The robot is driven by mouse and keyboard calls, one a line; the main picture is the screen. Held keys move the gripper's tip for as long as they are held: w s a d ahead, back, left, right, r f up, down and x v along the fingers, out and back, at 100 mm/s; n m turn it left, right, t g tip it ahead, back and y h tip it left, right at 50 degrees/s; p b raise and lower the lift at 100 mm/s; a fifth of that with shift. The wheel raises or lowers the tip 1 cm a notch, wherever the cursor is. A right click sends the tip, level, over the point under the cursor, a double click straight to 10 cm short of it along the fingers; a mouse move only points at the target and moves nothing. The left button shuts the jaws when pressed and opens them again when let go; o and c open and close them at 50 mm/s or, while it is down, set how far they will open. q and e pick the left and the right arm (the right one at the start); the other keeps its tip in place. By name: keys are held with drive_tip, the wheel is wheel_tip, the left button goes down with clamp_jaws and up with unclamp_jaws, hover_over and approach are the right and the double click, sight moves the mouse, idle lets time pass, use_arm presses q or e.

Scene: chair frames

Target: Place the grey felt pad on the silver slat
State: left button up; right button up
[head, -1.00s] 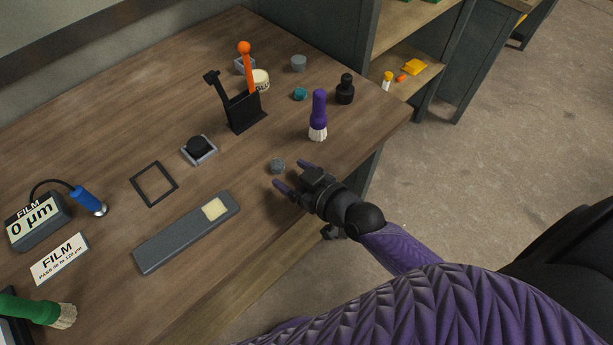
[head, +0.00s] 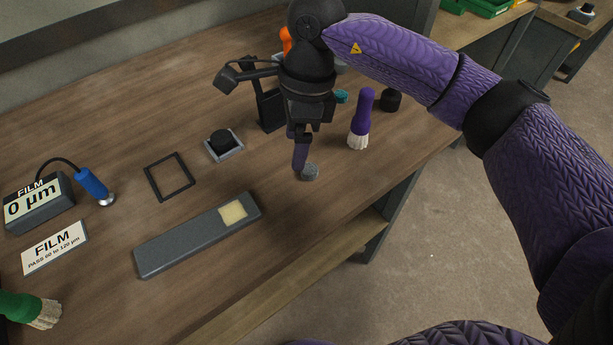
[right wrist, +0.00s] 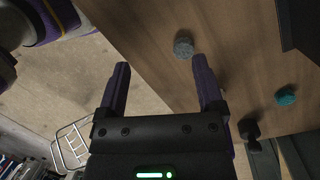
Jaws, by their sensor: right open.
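The grey felt pad (head: 311,173) is a small round disc lying on the wooden table near its front edge. It also shows in the right wrist view (right wrist: 183,46), just beyond the fingertips. My right gripper (head: 301,168) points down over the pad, one finger partly covering it in the head view. In the right wrist view its two purple fingers (right wrist: 163,64) are apart with nothing between them. A long grey slat (head: 185,241), the only slat I see, lies flat left of the pad, with a cream square (head: 232,212) at its right end. My left gripper is out of view.
A thin black square frame (head: 169,177) and a dark knob on a tray (head: 222,142) lie behind the slat. A purple brush (head: 361,120) stands right of the pad. A black holder (head: 270,108) is partly hidden by my arm. Table between slat and pad is clear.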

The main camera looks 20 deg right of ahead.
sight(309, 168)
drive_tip(key=f+b, duration=0.1)
drive_tip(key=f, duration=0.1)
drive_tip(key=w+d+f+h+b, duration=0.1)
drive_tip(key=f, duration=0.2)
drive_tip(key=d+f+t+h+b, duration=0.1)
drive_tip(key=f, duration=0.2)
drive_tip(key=shift+w+d+f, duration=0.15)
drive_tip(key=shift+d+f, duration=0.1)
drive_tip(key=shift+f, duration=0.15)
